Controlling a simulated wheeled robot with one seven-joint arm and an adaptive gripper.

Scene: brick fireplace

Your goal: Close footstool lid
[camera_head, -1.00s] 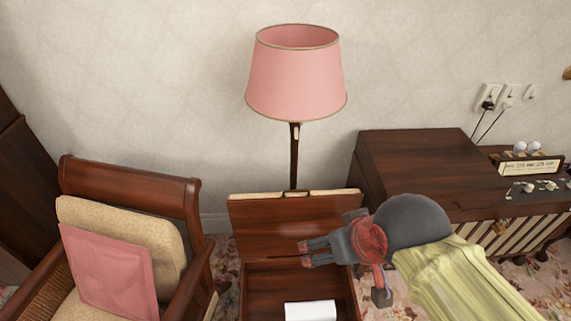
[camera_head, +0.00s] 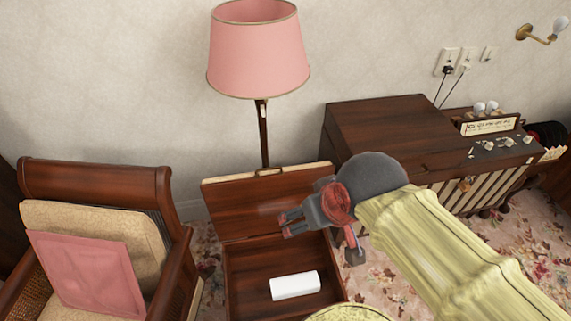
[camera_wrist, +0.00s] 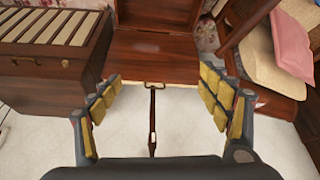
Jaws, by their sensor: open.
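The footstool (camera_head: 240,278) is a dark wooden box on the floor, open at the top. Its lid (camera_head: 262,208) stands raised at the back, with a pale padded edge and a small metal handle at the top. A white block (camera_head: 294,286) lies inside the box. My gripper (camera_head: 284,223) is open and empty, in front of the lid's right part in the head view. In the wrist view the lid (camera_wrist: 155,58) and its handle (camera_wrist: 154,85) show between the spread fingers of my gripper (camera_wrist: 160,95). Any contact with the lid cannot be told.
A wooden armchair (camera_head: 95,178) with a pink cushion (camera_head: 85,272) stands left of the footstool. A pink-shaded lamp (camera_head: 258,50) stands behind it. A wooden cabinet (camera_head: 385,125) stands to the right. Patterned carpet (camera_head: 385,285) shows between footstool and cabinet.

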